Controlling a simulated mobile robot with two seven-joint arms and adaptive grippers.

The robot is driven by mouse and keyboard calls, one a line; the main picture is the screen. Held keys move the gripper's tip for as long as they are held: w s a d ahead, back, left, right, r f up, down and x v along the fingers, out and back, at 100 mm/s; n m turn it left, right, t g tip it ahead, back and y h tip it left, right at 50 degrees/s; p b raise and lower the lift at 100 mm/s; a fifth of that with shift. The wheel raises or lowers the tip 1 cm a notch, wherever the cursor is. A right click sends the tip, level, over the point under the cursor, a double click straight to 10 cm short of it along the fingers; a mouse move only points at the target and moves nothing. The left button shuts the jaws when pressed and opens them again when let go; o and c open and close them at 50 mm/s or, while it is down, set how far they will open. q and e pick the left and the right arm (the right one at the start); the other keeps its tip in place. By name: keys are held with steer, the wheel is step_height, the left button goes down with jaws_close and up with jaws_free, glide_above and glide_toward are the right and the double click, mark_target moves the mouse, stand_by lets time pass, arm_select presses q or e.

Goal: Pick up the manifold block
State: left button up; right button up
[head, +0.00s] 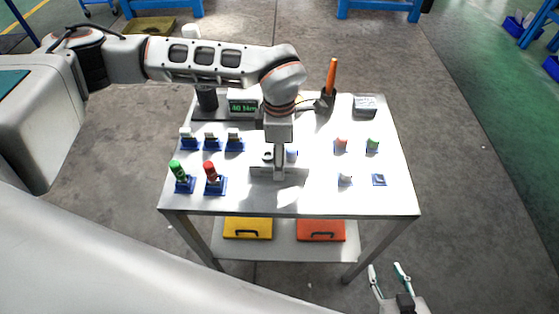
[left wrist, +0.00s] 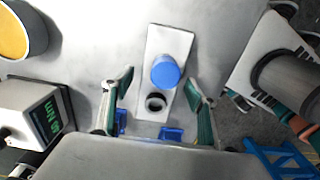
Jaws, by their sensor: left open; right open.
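The manifold block appears to be the pale oblong block (left wrist: 152,45) in the left wrist view, with a blue round cap (left wrist: 165,72) and a black ring (left wrist: 156,102) on it. In the head view it lies near the middle of the table, partly hidden by my left arm. My left gripper (head: 279,165) points down over it. In the left wrist view its open fingers show on either side of the block, with nothing gripped. My right gripper (head: 386,268) is open and empty, low at the right beside the table's front right leg.
The table (head: 330,202) carries blue holders with a green piece (head: 176,168) and a red piece (head: 210,172) at left. A display box (head: 243,101) and orange-handled tool (head: 331,76) stand at the back. Small parts (head: 373,144) sit at right. The front edge is mostly clear.

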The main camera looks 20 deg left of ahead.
arm_select(q)
steer(key=shift+f, duration=0.8)
jaws_close()
steer(key=shift+w+r, duration=0.1)
steer(key=shift+r, duration=0.05)
steer(key=shift+w+r, duration=0.1)
steer(key=shift+r, duration=0.45)
step_height(320, 180, up, 19)
